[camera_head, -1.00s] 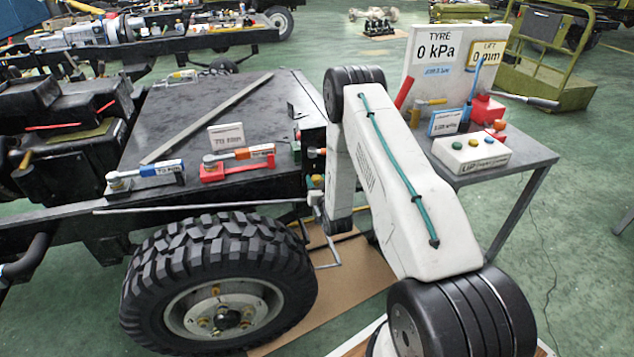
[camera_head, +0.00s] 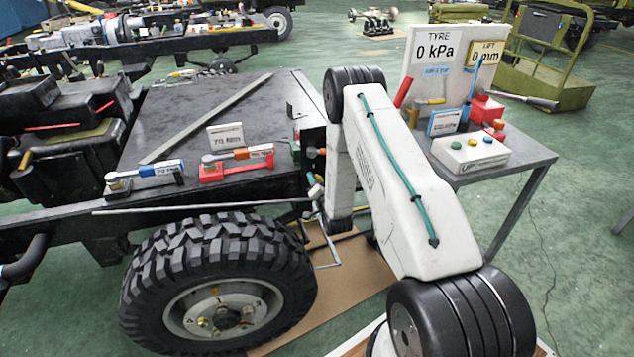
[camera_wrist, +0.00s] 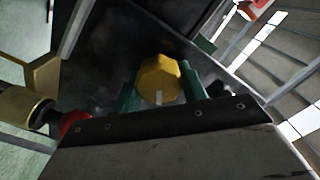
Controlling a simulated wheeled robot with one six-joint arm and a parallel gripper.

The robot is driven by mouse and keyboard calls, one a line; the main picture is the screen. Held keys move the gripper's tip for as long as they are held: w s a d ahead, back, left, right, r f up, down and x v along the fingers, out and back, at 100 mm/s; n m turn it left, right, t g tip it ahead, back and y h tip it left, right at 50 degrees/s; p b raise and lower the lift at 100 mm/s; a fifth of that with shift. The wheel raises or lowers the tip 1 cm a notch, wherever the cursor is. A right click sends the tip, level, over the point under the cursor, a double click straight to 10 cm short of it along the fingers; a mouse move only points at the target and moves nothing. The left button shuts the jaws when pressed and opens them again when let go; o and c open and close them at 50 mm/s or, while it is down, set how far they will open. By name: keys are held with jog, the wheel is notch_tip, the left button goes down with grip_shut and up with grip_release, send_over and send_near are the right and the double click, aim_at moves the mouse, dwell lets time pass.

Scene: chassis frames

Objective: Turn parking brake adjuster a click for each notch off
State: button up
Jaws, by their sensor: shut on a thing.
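In the wrist view a yellow faceted knob (camera_wrist: 158,78), apparently the parking brake adjuster, stands out from a dark panel. It has a small pale mark near its lower edge. My gripper (camera_wrist: 161,93) has its green fingers on either side of the knob and is shut on it. In the head view my gripper is at the right end of the chassis, above and right of the tyre. My arm hides most of that spot, and I cannot make out the yellow knob there. Any notch reading is too small to tell.
The wrist view shows a red part (camera_wrist: 75,122) and a brass cylinder (camera_wrist: 22,104) left of the fingers. The big tyre (camera_head: 219,280) stands below the chassis deck (camera_head: 215,110). A side table (camera_head: 530,155) with a button box (camera_head: 470,152) stands at right.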

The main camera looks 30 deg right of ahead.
dwell(0.4)
jog(key=o, duration=1)
jog(key=v, duration=0.8)
jog(key=shift+w, duration=0.1)
